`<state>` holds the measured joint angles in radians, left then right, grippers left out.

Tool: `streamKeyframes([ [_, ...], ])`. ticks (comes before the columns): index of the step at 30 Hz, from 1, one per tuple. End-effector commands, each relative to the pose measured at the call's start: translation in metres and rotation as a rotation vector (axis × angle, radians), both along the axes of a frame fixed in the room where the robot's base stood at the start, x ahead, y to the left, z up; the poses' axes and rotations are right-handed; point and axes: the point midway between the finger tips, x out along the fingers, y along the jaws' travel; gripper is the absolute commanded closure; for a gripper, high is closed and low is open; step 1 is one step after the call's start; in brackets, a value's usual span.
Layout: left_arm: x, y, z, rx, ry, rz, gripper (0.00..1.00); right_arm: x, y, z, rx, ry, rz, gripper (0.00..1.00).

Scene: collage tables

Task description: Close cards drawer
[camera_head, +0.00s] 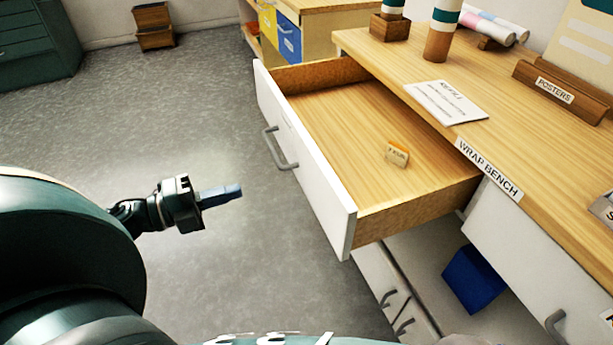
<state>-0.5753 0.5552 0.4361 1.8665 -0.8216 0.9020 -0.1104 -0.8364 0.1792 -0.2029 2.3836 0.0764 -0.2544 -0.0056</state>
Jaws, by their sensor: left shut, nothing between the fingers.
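An open drawer (309,166) with a white front and wooden inside sticks out from the wrap bench (377,48). A grey bar handle (278,148) is on its front. No label reading cards can be made out. My left gripper (238,191) is shut and empty. It is in front of the drawer, to the left of the handle and apart from it. My right gripper is not in view.
A paper sheet (446,102), rolls (495,24) and a posters holder (560,91) are on the bench top. Below the drawer are more handled fronts and a blue bin (473,280). Grey floor (190,100) lies open to the left. A green cabinet (35,42) stands far left.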

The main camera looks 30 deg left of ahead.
Motion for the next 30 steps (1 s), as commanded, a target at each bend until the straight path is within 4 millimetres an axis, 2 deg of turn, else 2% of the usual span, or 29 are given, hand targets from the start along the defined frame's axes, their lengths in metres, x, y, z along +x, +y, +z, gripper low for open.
streamKeyframes([
  [12, 0.065, -0.056, 0.003, -0.005, -0.005, 0.0, 1.0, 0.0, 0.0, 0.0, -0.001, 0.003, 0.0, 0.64],
  [18, 0.089, -0.076, 0.002, -0.006, -0.002, 0.001, 1.0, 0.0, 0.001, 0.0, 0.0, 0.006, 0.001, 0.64],
  [24, 0.098, -0.084, 0.001, -0.006, 0.0, 0.001, 1.0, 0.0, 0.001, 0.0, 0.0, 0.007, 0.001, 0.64],
  [30, 0.098, -0.085, 0.001, -0.005, 0.0, 0.002, 1.0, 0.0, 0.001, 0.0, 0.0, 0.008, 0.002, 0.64],
])
